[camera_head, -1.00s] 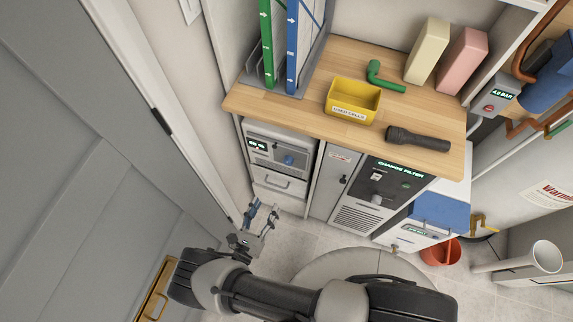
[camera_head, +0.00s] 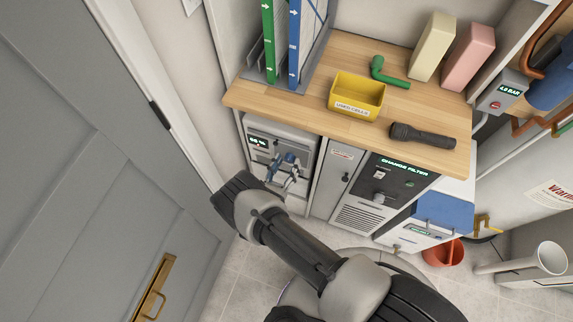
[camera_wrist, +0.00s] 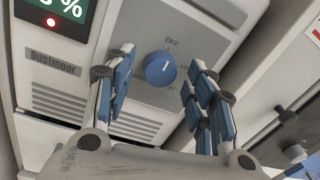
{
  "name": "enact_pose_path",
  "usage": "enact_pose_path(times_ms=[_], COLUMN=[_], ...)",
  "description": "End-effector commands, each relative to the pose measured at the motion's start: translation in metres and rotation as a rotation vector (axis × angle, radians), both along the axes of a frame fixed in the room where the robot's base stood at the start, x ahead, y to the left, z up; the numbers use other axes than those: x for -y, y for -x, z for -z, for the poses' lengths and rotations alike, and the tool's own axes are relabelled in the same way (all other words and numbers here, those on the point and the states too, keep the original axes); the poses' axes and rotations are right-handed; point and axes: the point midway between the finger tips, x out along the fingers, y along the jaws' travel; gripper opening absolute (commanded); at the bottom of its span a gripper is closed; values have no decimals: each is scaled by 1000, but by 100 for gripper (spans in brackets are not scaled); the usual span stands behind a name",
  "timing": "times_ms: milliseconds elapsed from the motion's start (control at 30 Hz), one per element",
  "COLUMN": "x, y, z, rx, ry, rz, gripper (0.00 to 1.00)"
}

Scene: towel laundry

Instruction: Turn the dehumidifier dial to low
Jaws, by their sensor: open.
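The dehumidifier appears to be the grey unit with a percent display (camera_head: 257,141) under the left end of the counter. My gripper (camera_head: 284,167) is in front of this panel and largely covers the dial in the head view. In the wrist view, my gripper (camera_wrist: 161,62) is open, its blue-padded fingers on either side of the dial with visible gaps.
A grey machine marked "CHANGE FILTER" (camera_head: 400,168), with its own knob (camera_head: 379,198), stands to the right, past a narrow cabinet (camera_head: 335,178). A yellow bin (camera_head: 357,97) and a black flashlight (camera_head: 423,136) lie on the counter above. A grey door (camera_head: 85,190) is at left.

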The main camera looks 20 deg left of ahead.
Motion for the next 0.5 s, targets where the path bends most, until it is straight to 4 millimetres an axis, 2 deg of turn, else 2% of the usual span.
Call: enact_pose_path(times_ms=[300,500], x=[0,0], y=[-3,-3], z=[0,0], rx=[0,0], ry=[0,0], rz=[0,0], gripper=[50,37])
